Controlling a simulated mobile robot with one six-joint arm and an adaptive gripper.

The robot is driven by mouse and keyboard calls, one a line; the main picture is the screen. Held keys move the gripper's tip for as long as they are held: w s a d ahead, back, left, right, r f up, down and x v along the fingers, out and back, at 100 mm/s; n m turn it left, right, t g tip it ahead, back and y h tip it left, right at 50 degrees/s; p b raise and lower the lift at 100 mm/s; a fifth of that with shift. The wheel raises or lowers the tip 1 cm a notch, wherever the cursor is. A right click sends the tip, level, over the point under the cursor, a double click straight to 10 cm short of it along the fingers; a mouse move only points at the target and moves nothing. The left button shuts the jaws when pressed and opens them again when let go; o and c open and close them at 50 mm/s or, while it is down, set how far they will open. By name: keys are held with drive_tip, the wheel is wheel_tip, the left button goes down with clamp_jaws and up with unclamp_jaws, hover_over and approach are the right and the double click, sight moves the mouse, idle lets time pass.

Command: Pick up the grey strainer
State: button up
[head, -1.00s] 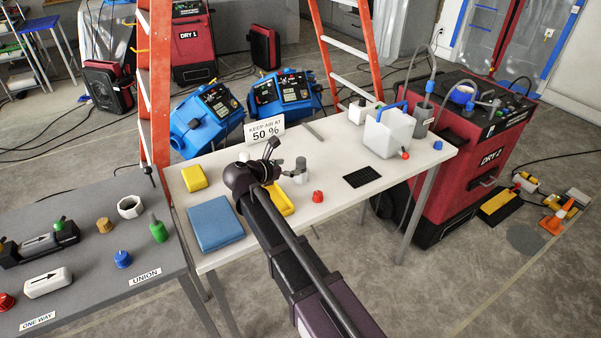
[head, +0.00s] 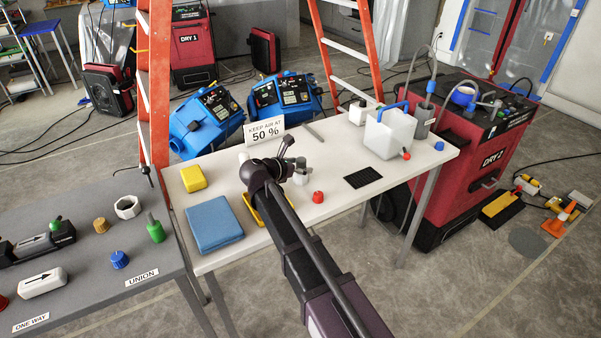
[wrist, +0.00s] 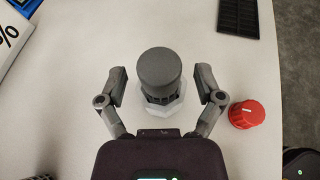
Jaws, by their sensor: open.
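The grey strainer (wrist: 160,68) stands upright on the white table, seen from above in the wrist view as a dark grey cylinder over a ribbed collar and a pale faceted base. In the head view the strainer (head: 301,176) is partly hidden behind my gripper (head: 285,158). In the wrist view my gripper (wrist: 161,84) is open, with one finger on each side of the strainer and a gap on both sides. The fingers are not closed on it.
A red knob (wrist: 247,114) sits just right of the right finger. A black grid mat (head: 363,178), a white container (head: 390,135), a blue cloth (head: 214,223), a yellow sponge (head: 193,178) and a humidity sign (head: 264,130) share the white table (head: 335,215).

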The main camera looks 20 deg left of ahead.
idle(0.5)
clamp_jaws()
drive_tip(key=shift+r, duration=0.25)
wheel_tip(320, 180, up, 10)
drive_tip(key=p, duration=1)
drive_tip(key=shift+f, duration=0.2)
idle(0.5)
